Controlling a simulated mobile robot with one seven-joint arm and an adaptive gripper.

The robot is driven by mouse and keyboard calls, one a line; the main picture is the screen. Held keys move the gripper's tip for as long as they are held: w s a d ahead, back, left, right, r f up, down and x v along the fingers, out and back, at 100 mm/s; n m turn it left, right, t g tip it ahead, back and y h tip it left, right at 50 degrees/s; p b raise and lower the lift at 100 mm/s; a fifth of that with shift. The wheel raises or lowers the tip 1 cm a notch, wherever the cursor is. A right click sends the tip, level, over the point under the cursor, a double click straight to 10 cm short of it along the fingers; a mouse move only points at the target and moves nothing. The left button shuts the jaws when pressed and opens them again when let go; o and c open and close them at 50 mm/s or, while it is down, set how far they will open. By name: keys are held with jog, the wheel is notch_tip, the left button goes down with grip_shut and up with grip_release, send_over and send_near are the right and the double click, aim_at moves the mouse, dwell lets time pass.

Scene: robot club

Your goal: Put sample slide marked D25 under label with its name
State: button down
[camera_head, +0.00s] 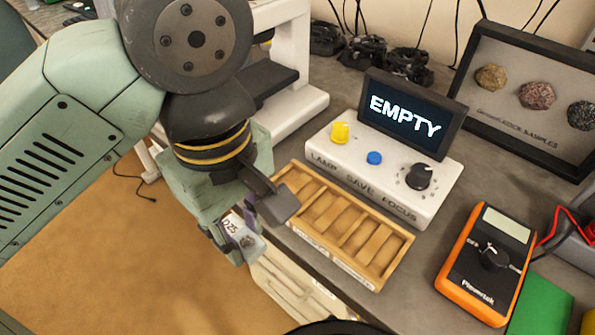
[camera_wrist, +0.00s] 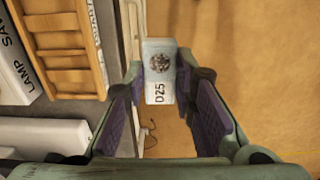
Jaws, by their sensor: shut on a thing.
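The sample slide marked D25 (camera_head: 236,232) is a small pale plate with dark print. My gripper (camera_head: 240,243) is shut on it and holds it off the desk's front edge, left of the wooden tray. The wrist view shows the slide (camera_wrist: 160,78) between the purple finger pads, with a dark round sample spot and "D25" readable. The wooden slotted tray (camera_head: 404,250) lies on the desk. Its visible slots look empty. A pale label strip (camera_head: 325,258) runs along its front edge, too small to read.
A white control box (camera_head: 440,205) with knobs and a screen (camera_head: 405,115) reading "EMPTY" stands behind the tray. An orange multimeter (camera_head: 487,265) and green block (camera_head: 540,305) are at right. Framed rock samples (camera_head: 535,95) stand at the back. Cream slats (camera_head: 290,290) show below the desk edge.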

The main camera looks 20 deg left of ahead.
jog(key=b, duration=0.2)
send_over(293, 188)
jog(key=shift+s+f, duration=0.25)
jog(key=shift+f, duration=0.4)
jog(key=shift+w+f+b, duration=0.15)
jog(key=shift+f+b, duration=0.3)
jog(key=shift+f, duration=0.45)
jog(key=shift+w+f+b, duration=0.1)
jog(key=shift+f+b, duration=0.35)
jog(key=shift+f, duration=0.45)
jog(key=shift+f, duration=0.1)
jog(key=c, duration=1.8)
grip_release()
jog(key=shift+f, duration=0.1)
jog(key=o, duration=0.5)
jog(key=shift+c, duration=0.2)
notch_tip(293, 188, up, 12)
jog(key=p, duration=0.8)
jog(key=shift+r, duration=0.2)
